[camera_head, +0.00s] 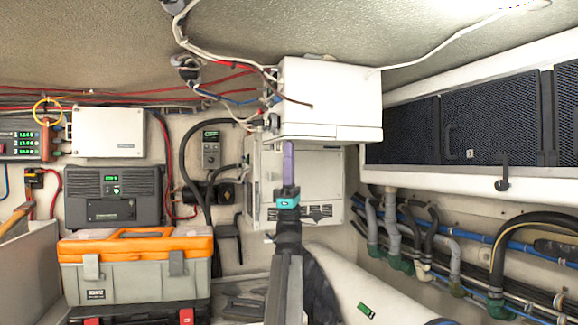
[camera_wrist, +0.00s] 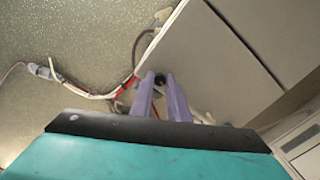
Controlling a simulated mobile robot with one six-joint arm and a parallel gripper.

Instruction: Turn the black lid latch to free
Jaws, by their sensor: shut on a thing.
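A small black latch (camera_wrist: 160,79) shows between my fingertips in the wrist view, at the edge of a white box (camera_wrist: 205,55). My gripper (camera_wrist: 159,84) has purple fingers, which are closed on this black piece, one on each side. In the head view my gripper (camera_head: 289,146) points up at the lower left edge of the white box (camera_head: 335,95). The latch is hidden behind the fingers there, and its turn angle cannot be told.
Loose wires (camera_head: 215,55) hang left of the white box. A second white unit (camera_head: 325,165) sits below it. A mesh-fronted locker (camera_head: 480,120) with a black catch (camera_head: 502,184) is at right. A grey toolbox with orange lid (camera_head: 135,265) stands lower left.

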